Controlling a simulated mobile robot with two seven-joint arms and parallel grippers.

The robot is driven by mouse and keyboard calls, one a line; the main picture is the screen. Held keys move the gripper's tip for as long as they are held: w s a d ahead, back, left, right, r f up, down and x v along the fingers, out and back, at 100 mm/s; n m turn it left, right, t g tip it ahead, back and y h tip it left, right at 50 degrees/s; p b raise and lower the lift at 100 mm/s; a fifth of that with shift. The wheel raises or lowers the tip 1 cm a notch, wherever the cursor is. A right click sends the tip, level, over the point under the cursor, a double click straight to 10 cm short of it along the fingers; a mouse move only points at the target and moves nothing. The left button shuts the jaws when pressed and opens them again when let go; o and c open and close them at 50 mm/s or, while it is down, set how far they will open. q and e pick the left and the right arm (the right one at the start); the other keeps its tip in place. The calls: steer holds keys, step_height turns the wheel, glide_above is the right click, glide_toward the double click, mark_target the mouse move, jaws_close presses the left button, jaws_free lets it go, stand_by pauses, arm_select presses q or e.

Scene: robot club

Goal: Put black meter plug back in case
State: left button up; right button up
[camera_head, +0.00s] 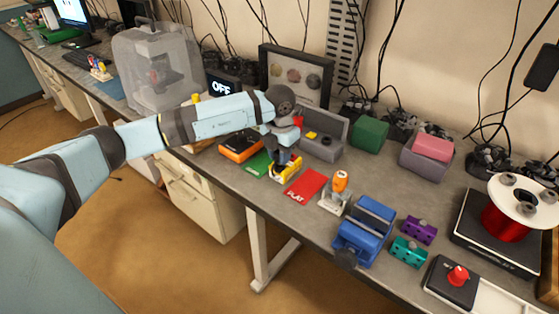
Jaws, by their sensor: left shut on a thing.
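My left gripper (283,164) reaches in from the left and points down over the near part of the workbench. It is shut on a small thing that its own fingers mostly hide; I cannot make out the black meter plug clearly. An open grey case (340,134) stands just right of and behind the gripper, with a yellow piece (311,134) and a dark piece inside. An orange and black device (241,147) lies left of the gripper. A yellow item (291,170) lies under the fingertips. My right gripper is not in view.
A green mat (259,163) and a red mat (305,187) lie near the front edge. An orange-topped holder (336,192), a blue vise (368,228) and a green box (369,133) stand to the right. A translucent printer enclosure (140,50) stands to the left.

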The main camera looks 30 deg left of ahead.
arm_select(q)
steer(key=shift+r, duration=0.2)
stand_by(0.3)
steer(key=shift+r+p, duration=1.05)
steer(key=shift+r, duration=0.65)
